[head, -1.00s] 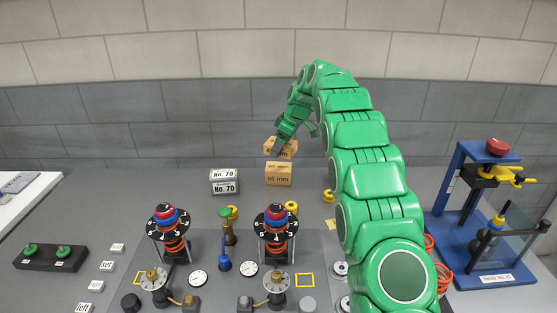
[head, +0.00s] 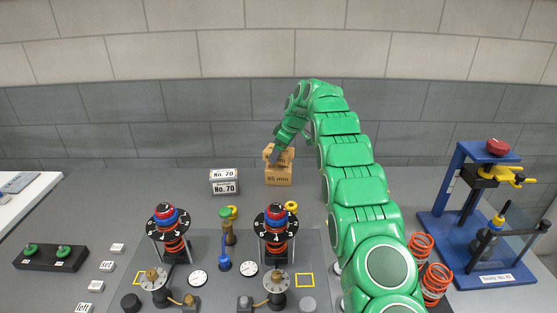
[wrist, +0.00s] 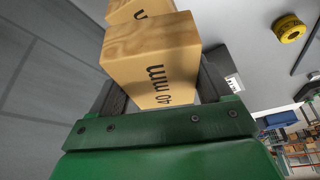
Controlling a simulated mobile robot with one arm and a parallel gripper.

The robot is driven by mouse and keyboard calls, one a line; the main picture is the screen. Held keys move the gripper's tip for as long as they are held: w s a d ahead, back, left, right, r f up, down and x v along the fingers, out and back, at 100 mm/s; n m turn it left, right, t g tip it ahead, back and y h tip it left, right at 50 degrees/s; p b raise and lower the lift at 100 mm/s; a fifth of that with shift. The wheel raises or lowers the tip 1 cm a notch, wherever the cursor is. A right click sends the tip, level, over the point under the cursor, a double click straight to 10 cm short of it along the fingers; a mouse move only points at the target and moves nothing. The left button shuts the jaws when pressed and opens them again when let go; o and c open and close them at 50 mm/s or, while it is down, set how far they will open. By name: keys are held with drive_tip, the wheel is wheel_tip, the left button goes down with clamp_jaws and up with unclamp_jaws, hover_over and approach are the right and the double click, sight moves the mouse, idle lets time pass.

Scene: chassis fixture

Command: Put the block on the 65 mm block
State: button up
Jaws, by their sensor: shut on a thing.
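A wooden block marked 40 mm (wrist: 150,62) is between the jaws of my gripper in the wrist view. In the head view this block (head: 286,156) is partly hidden by my gripper (head: 274,157). The wooden 65 mm block (head: 278,179) stands on the table below it. The held block appears directly over the 65 mm block with no clear gap; I cannot tell whether it rests on it. Another wooden surface, probably the 65 mm block (wrist: 128,10), shows beyond the held block in the wrist view.
In front are dial stands with red springs (head: 276,232) and a yellow ring (head: 291,207). A blue press frame (head: 480,215) stands at right. The table behind the blocks is clear.

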sight(279, 159)
drive_tip(key=shift+w+f, duration=0.25)
drive_tip(key=shift+f, duration=1.5)
drive_tip(key=shift+f, duration=0.15)
drive_tip(key=o, duration=1.1)
drive_tip(key=shift+c, duration=0.2)
